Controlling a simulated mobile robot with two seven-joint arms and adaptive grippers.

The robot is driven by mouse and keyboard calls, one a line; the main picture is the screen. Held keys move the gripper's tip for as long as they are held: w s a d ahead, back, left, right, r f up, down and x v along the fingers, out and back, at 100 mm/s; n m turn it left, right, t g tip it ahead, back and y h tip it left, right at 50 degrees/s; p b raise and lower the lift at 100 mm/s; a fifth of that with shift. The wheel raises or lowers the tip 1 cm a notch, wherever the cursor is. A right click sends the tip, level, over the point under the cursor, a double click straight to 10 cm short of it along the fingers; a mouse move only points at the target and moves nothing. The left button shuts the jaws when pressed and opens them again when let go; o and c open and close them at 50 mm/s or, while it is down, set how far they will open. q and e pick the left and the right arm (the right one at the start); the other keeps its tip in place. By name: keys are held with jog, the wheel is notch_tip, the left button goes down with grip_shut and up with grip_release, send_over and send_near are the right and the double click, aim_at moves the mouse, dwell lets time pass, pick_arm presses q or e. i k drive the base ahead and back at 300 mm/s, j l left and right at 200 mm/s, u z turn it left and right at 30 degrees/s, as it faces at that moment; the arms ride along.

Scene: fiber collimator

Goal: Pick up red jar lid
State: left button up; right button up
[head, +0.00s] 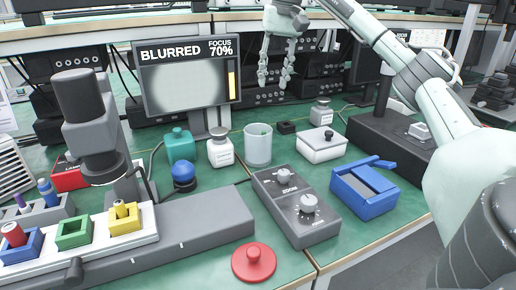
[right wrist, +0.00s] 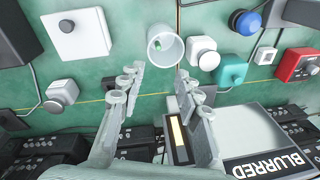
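The red jar lid (head: 254,262), a round disc with a knob on top, lies on the green bench near the front edge in the head view. It does not show in the right wrist view. My right gripper (head: 276,82) hangs over the back of the bench, right of the monitor and far behind the lid. Its fingers are apart with nothing between them; this also shows in the right wrist view (right wrist: 157,82). My left gripper is not in view.
A grey two-knob zoom box (head: 296,207) stands right of the lid, with a blue tray box (head: 364,188) beyond. A grey rail (head: 205,222) with a microscope (head: 90,125) lies to the left. A white cup (head: 258,146) and jars stand behind.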

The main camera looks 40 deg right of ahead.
aim_at(253, 262)
jog(key=k, duration=2)
